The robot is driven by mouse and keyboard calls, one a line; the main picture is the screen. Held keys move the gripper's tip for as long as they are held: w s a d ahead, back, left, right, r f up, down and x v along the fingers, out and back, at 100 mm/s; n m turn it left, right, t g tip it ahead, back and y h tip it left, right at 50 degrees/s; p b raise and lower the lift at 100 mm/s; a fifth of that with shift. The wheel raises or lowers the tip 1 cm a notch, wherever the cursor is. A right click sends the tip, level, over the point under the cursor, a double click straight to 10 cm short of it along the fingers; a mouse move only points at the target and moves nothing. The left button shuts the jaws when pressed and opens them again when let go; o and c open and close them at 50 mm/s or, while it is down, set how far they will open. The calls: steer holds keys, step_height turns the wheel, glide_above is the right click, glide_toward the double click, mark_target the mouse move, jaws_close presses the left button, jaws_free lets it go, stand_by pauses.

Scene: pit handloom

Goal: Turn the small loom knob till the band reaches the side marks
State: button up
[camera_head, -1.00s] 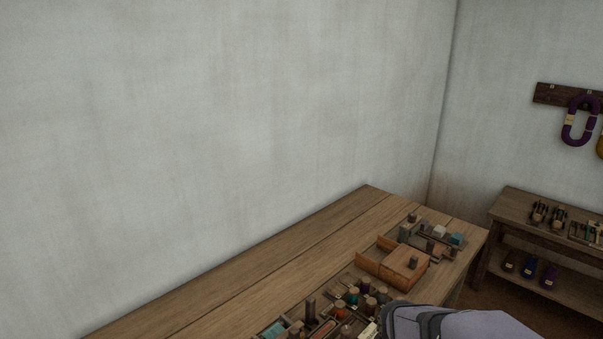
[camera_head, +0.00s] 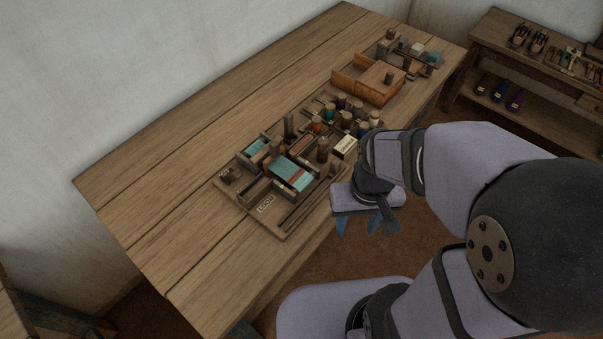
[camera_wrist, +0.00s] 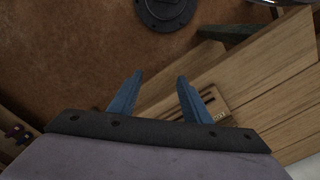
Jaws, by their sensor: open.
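The small loom (camera_head: 262,202) lies on the near part of the wooden table, on a board with a "LOOM" label. A teal band with a reddish stripe (camera_head: 291,174) is stretched on it. A small dark knob (camera_head: 230,176) shows at the board's left corner; I cannot tell if it is the one that turns the band. The side marks are too small to make out. My gripper (camera_head: 357,226) hangs in front of the table edge, right of the loom, its blue fingers apart and empty. In the wrist view the open fingers (camera_wrist: 160,92) point over the floor and table edge.
Several spools (camera_head: 341,113) stand in a rack behind the loom, beside a small pale labelled box (camera_head: 345,146). An orange-brown wooden box (camera_head: 369,82) stands farther back. The table's left side (camera_head: 160,190) is bare. A side shelf (camera_head: 520,60) stands at the right.

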step_height(320, 180, up, 3)
steer(key=n, duration=0.5)
glide_above(324, 140)
steer(key=shift+s+r, duration=0.1)
steer(key=shift+f+p, duration=1.3)
steer(key=shift+f, duration=2.35)
steer(key=c, duration=1)
